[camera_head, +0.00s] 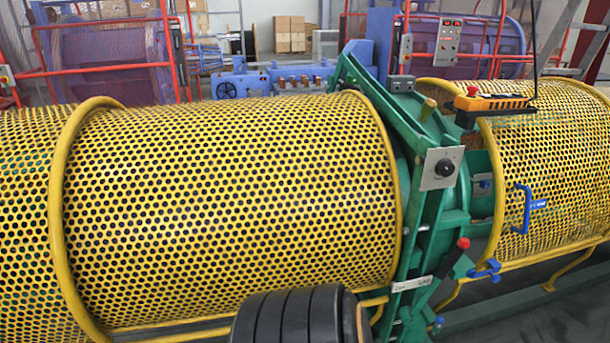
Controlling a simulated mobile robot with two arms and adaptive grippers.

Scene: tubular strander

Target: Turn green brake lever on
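A lever with a red knob (463,243) and a dark shaft stands on the green frame (424,235) in the middle right of the head view. It leans up and to the right. A white label plate (411,284) with dark lettering sits just below and left of it; the lettering is too small to read surely. A second handle with a yellowish grip (428,108) sticks up from the top of the green frame. Neither of my grippers shows. A black ribbed part at the bottom centre looks like one of my arm links, left of the red-knobbed lever.
Yellow perforated guards (230,205) flank the green frame on the left and right. A control box with a dark knob (441,168) and a hanging yellow pendant (492,104) are nearby. A blue handle (523,208) is on the right guard. Grey floor shows at lower right.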

